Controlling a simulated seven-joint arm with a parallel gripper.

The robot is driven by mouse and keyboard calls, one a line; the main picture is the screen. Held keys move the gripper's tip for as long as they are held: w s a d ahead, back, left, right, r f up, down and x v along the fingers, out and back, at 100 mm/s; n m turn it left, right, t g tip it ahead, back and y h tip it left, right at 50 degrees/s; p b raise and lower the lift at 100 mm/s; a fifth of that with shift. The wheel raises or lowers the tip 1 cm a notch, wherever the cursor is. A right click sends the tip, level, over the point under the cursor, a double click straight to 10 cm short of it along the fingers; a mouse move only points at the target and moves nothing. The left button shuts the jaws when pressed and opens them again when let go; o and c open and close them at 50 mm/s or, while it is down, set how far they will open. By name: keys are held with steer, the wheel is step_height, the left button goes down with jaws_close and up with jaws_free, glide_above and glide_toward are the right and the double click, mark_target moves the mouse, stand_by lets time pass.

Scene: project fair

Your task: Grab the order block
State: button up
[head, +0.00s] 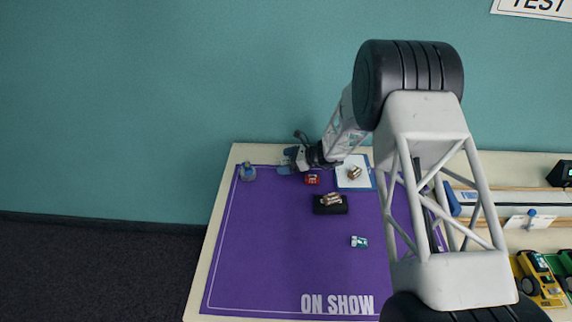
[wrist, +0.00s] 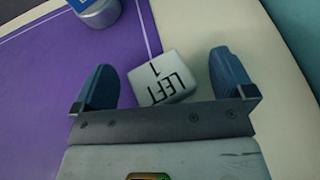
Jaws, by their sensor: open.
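A pale grey block (wrist: 162,78) printed "LEFT 1" lies between the fingers of my gripper (wrist: 163,66) in the wrist view. It is the block that fits the order block. It sits turned at an angle across the edge of the purple mat, partly on the cream table. My gripper is open, with a blue finger on each side and a visible gap to both. In the head view my gripper (head: 288,161) is low at the back edge of the mat, and I cannot make out the block there.
A grey round object with a blue top (head: 248,172) stands left of my gripper. A red item (head: 312,179), a black stand (head: 330,209) and a clipboard (head: 342,182) lie to the right. A small green-white piece (head: 359,242) lies on the purple mat (head: 262,262), whose front left is clear.

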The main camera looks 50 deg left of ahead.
mark_target(286, 160)
stand_by(0.5)
steer(key=c, duration=1)
steer(key=shift+r, duration=5)
steer(key=shift+c, duration=0.2)
